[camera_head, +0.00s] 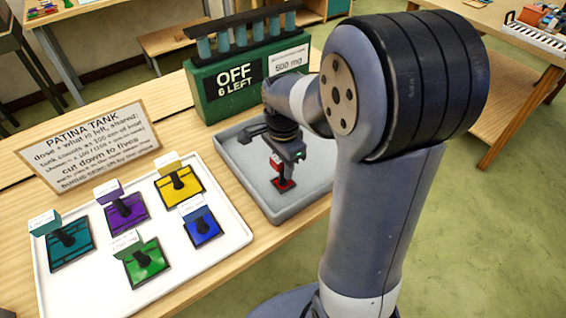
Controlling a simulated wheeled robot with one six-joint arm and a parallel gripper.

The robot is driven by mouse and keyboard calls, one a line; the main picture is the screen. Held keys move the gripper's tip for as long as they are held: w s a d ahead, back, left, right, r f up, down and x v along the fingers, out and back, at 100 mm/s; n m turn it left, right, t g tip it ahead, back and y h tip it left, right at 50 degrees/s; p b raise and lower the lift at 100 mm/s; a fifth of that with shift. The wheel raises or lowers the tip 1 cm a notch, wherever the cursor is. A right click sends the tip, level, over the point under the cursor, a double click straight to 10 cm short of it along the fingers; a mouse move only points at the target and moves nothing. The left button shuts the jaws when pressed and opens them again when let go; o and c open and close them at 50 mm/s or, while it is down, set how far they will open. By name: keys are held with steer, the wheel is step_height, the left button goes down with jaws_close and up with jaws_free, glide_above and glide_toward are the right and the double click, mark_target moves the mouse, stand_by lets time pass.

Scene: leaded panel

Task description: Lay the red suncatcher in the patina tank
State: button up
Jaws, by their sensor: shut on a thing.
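The red suncatcher (282,185) is a small red piece with a dark border and an upright stem. It is over the floor of the grey patina tank (252,186), a shallow tray. I cannot tell whether it touches the floor. My gripper (277,160) is over the tank and shut on the suncatcher's stem, with a small red and white tag beside it. My arm hides the right part of the tank.
A white tray (150,296) at left holds several suncatchers: teal (80,248), purple (135,211), yellow (188,181), green (152,268) and blue (209,231). A "PATINA TANK" sign (90,143) stands behind it. A green dispenser (205,98) reading "OFF 6 LEFT" stands behind the tank.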

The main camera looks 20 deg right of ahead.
steer(key=shift+f, duration=0.2)
steer(key=o, duration=1)
steer(key=shift+r, duration=0.1)
step_height(320, 180, up, 12)
steer(key=shift+r, duration=0.15)
